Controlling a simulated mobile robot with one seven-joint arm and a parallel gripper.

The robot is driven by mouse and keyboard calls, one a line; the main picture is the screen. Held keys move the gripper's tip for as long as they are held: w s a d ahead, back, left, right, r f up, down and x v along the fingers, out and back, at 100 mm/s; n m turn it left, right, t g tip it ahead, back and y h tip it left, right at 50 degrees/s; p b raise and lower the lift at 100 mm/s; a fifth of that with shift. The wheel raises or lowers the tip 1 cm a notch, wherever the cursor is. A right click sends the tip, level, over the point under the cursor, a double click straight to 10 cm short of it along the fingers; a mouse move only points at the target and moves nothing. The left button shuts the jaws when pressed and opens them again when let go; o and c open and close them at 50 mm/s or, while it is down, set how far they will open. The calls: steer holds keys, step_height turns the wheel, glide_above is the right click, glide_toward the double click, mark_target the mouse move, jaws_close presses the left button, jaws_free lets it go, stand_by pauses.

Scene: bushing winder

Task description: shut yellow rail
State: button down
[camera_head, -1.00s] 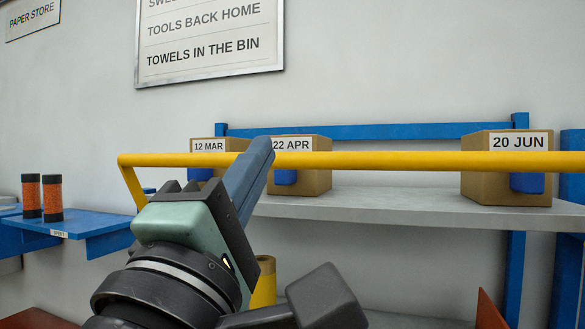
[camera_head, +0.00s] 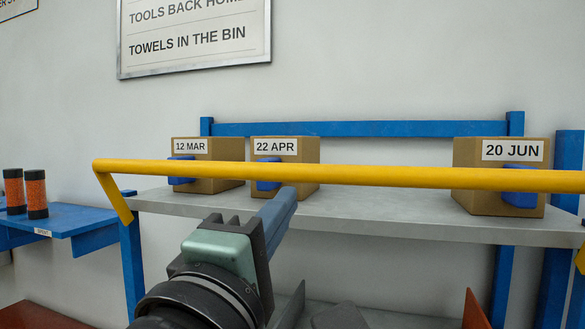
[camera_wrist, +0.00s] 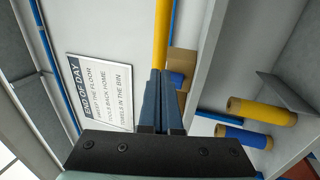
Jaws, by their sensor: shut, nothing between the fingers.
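The yellow rail (camera_head: 400,175) runs nearly level across the front of the grey shelf, with a bent arm going down at its left end. Another yellow piece shows at the right edge. In the wrist view the rail (camera_wrist: 161,40) runs from the top edge down to behind my fingertips. My gripper (camera_head: 286,193) is shut and empty, its blue fingers pointing up and forward. The tips appear at the lower edge of the rail, around its middle-left; I cannot tell whether they touch it. In the wrist view the shut fingers (camera_wrist: 161,74) hide part of the rail.
Brown boxes marked 12 MAR (camera_head: 212,184), 22 APR (camera_head: 300,150) and 20 JUN (camera_head: 480,200) stand on the grey shelf (camera_head: 380,215) behind the rail. Two orange rolls stand on a blue side shelf (camera_head: 75,220). A yellow roll (camera_wrist: 262,111) and a blue roll (camera_wrist: 243,136) show in the wrist view.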

mark_target(307, 165)
steer(key=p+x, duration=0.1)
steer(key=x, duration=0.3)
steer(key=shift+r+p, duration=0.15)
steer(key=shift+p, duration=0.2)
steer(key=shift+w+d, duration=0.1)
steer(key=shift+w, duration=0.3)
steer(key=w+r+p, duration=0.1)
steer(key=w, duration=0.1)
steer(key=w+d+r+p, duration=0.1)
steer(key=w+r+p, duration=0.1)
steer(key=shift+d+r, duration=0.2)
steer(key=shift+r, duration=0.05)
steer(key=shift+w+d+r, duration=0.1)
steer(key=shift+w+r, duration=0.05)
steer(key=shift+w, duration=0.15)
steer(key=shift+w+d+f, duration=0.1)
steer(key=shift+w+f, duration=0.1)
steer(key=shift+w, duration=0.15)
steer(key=shift+s, duration=0.1)
